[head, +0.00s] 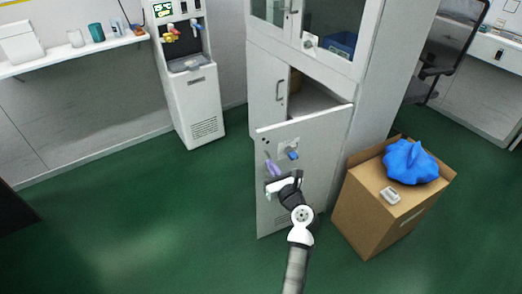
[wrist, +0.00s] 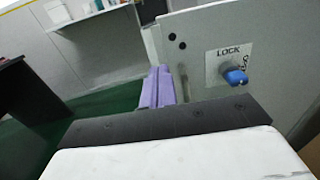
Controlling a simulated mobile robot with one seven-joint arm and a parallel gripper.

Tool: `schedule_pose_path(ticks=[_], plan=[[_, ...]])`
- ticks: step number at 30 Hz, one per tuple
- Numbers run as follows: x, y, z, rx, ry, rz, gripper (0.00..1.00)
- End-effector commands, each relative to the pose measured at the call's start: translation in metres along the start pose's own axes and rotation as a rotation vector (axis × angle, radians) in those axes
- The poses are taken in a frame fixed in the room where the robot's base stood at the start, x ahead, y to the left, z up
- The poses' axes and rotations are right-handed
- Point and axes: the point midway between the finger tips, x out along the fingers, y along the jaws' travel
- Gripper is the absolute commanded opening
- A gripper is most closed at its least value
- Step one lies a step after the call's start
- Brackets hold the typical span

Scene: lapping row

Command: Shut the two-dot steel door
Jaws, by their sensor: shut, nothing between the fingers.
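The two-dot steel door (head: 322,140) is the lower right door of the grey cabinet, and it stands open, swung out toward me. Its two dark dots show near its upper free edge in the wrist view, left of a LOCK plate with a blue knob (wrist: 235,77). My gripper (head: 271,168) is shut and empty, its purple fingers in front of the door near its free left edge. In the wrist view the fingers (wrist: 157,88) are together beside a grey upright bar, perhaps the handle. I cannot tell whether they touch it.
The other lower door (head: 266,85) is closed, and the opening beside it shows a shelf. A cardboard box (head: 375,225) with a blue bag (head: 410,162) and a small white item (head: 390,195) stands right of the door. A water dispenser (head: 200,105) stands left. Green floor is clear at left.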

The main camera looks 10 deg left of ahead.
Motion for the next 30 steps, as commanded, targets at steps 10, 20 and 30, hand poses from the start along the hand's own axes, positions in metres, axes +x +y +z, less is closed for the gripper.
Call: schedule_pose_path(ticks=[10,20,30], plan=[[0.066,0.001,0.002,-0.002,0.0,0.002,0.0],[0.082,0.001,0.0,-0.002,-0.001,0.0,0.0],[0.083,0.001,0.001,-0.002,-0.001,-0.003,0.0]])
